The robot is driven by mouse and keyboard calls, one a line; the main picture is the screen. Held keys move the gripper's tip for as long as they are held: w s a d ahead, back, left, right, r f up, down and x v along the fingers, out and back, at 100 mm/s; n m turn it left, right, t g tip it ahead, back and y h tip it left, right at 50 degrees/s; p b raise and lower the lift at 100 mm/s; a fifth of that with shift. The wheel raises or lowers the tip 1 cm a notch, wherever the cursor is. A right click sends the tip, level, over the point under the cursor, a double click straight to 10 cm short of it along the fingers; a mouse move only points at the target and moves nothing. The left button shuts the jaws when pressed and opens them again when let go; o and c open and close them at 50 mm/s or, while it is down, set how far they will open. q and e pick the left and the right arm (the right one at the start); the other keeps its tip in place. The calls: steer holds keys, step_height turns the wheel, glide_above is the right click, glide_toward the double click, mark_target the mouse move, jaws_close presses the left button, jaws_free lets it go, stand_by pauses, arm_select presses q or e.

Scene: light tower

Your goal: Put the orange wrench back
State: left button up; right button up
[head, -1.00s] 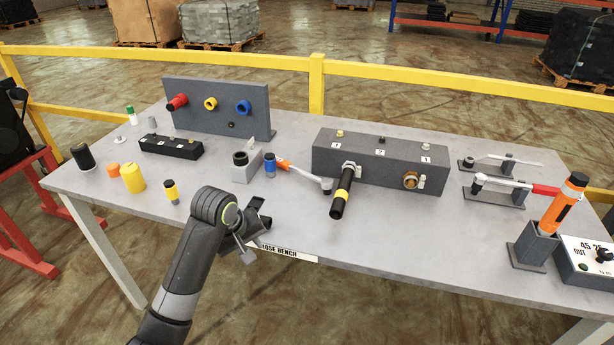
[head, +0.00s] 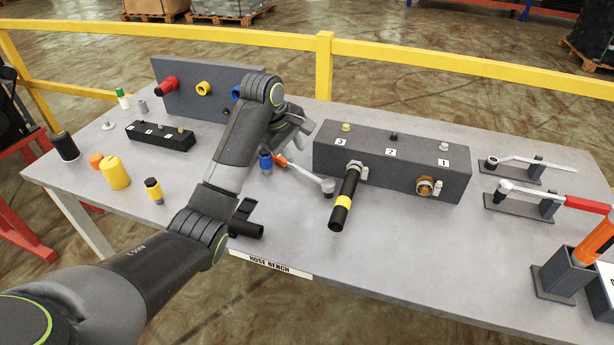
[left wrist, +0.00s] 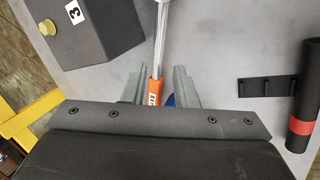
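The orange wrench (head: 326,186) lies on the bench in front of the grey block, its silver ring head to the right and its orange handle pointing left. The left wrist view shows its silver shaft and orange handle (left wrist: 155,90). My left gripper (left wrist: 158,82) is open, with one finger on each side of the handle; I cannot tell whether either touches it. In the head view my left arm hides part of the gripper and the handle end. My right gripper is not in view.
A blue-topped cylinder (head: 265,161) stands beside the handle. The numbered grey block (head: 400,165) carries a black hose end (head: 344,200). At right, two racks (head: 522,207) hold a silver and a red-handled wrench. A black tube with a red band (left wrist: 302,100) lies near the front edge.

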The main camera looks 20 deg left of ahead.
arm_select(q)
glide_above(306, 172)
steer(key=s+a, duration=0.1)
steer(key=s, duration=0.1)
step_height(306, 172, down, 5)
steer(key=shift+a+f, duration=0.1)
steer(key=shift+p+x, duration=0.3)
steer(key=shift+x, duration=2.15)
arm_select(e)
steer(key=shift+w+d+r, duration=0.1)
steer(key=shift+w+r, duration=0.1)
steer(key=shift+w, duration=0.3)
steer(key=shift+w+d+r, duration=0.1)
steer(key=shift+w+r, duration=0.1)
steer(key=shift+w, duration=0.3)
arm_select(q)
jaws_close()
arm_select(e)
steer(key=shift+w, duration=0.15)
